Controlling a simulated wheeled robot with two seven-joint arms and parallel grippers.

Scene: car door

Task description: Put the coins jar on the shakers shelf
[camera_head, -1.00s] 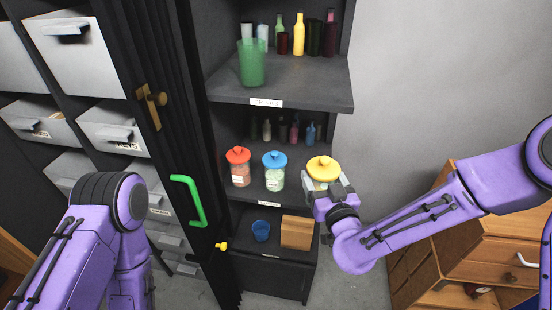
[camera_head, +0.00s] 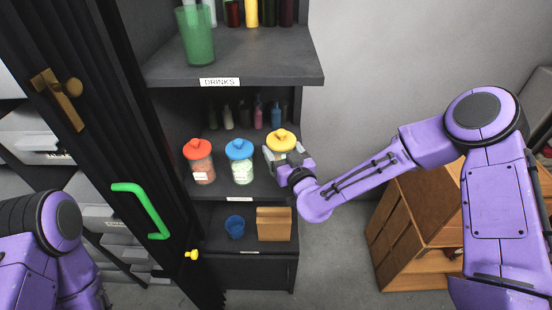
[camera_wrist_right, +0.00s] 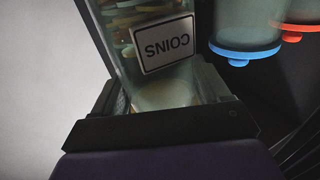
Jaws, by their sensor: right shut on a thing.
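The coins jar, with a yellow lid (camera_head: 282,138), is held by my right gripper (camera_head: 283,160) at the right end of the middle shelf (camera_head: 222,187). In the right wrist view the jar (camera_wrist_right: 128,55) sits between the fingers, its COINS label upside down and coins inside. A blue-lidded jar (camera_head: 240,164) and a red-lidded jar (camera_head: 200,165) stand to its left. I cannot tell whether the coins jar's base touches the shelf. The label on this shelf's edge is too small to read. My left arm shows at the lower left, its gripper out of view.
Small bottles (camera_head: 259,115) stand at the back of the middle shelf. The DRINKS shelf (camera_head: 268,62) is above, with a green glass (camera_head: 195,38). A blue cup (camera_head: 235,226) and a brown box (camera_head: 274,223) are below. A black door with a green handle (camera_head: 143,207) stands at left.

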